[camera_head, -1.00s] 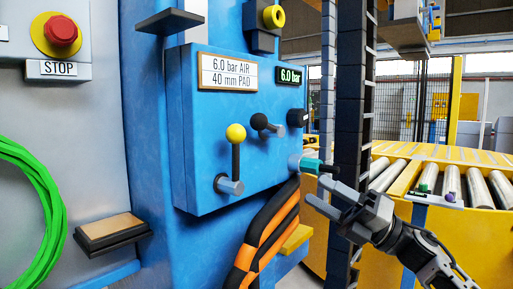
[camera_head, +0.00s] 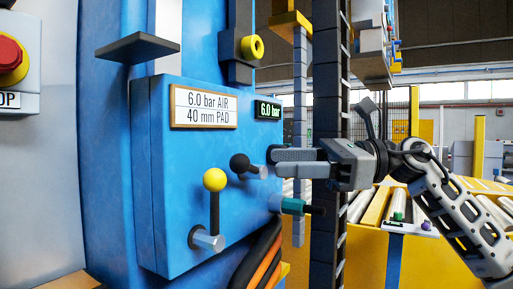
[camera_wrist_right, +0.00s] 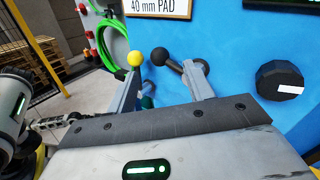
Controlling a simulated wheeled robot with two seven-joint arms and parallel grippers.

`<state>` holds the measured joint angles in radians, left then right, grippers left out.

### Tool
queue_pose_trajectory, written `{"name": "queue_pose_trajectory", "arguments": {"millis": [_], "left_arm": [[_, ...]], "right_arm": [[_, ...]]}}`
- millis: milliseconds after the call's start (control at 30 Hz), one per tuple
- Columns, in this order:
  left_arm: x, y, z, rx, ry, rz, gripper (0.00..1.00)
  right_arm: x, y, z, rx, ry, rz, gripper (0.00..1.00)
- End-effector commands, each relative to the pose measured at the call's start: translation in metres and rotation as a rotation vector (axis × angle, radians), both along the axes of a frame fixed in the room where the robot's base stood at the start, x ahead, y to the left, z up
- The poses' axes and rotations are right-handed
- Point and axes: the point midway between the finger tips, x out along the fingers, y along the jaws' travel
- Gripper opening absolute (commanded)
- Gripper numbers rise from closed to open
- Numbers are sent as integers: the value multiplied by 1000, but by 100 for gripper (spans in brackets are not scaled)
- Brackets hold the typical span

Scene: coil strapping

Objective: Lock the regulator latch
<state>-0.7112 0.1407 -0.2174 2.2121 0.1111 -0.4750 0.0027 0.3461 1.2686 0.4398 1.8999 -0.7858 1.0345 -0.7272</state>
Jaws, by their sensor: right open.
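The blue regulator box (camera_head: 205,135) carries a black-ball lever (camera_head: 240,163), a yellow-ball lever (camera_head: 214,180) and a 6.0 bar display (camera_head: 268,111). I cannot tell for sure which part is the latch; the black-ball lever lies tilted with its ball up and to the left of its pivot. My right gripper (camera_head: 275,163) is open and empty, level with that lever and just right of it. In the right wrist view the black ball (camera_wrist_right: 160,57) shows between the fingertips (camera_wrist_right: 160,75), apart from them. A black knob (camera_wrist_right: 280,80) is right of the gripper. My left gripper is out of view.
A teal fitting (camera_head: 292,206) sticks out from the box's right side, below my right gripper. A dark shelf (camera_head: 137,46) juts out above. The roller conveyor (camera_head: 362,205) lies behind my right arm.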

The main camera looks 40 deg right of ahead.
Motion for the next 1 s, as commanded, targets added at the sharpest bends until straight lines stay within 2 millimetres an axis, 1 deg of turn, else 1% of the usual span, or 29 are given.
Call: {"name": "queue_pose_trajectory", "arguments": {"millis": [33, 100, 300, 500, 700, 733, 767, 800, 867, 900, 933, 1000], "left_arm": [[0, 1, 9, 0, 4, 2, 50], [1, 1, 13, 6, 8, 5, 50], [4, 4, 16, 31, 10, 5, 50], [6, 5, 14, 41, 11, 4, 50], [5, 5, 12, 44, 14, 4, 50], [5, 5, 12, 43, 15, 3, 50], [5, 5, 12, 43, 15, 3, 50], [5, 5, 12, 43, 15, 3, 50], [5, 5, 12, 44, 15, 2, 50], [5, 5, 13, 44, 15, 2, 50], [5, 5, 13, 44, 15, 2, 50], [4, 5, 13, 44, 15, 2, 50]], "right_arm": [[5, 9, 6, -4, 1, 2, 52], [12, 20, 6, -2, 2, 4, 52], [26, 39, 4, 1, 0, 1, 52], [29, 45, 1, 2, -1, 0, 52], [30, 45, 0, 2, 0, 0, 52], [30, 45, 0, 2, 0, 0, 49], [30, 45, 0, 2, 0, 0, 41], [30, 45, 0, 2, 0, 0, 30], [29, 45, 0, 1, 0, 1, 13], [29, 45, 0, 2, 1, 2, 2], [29, 45, 0, 1, 2, 2, 0], [29, 45, -1, 0, 3, 3, 0]]}}
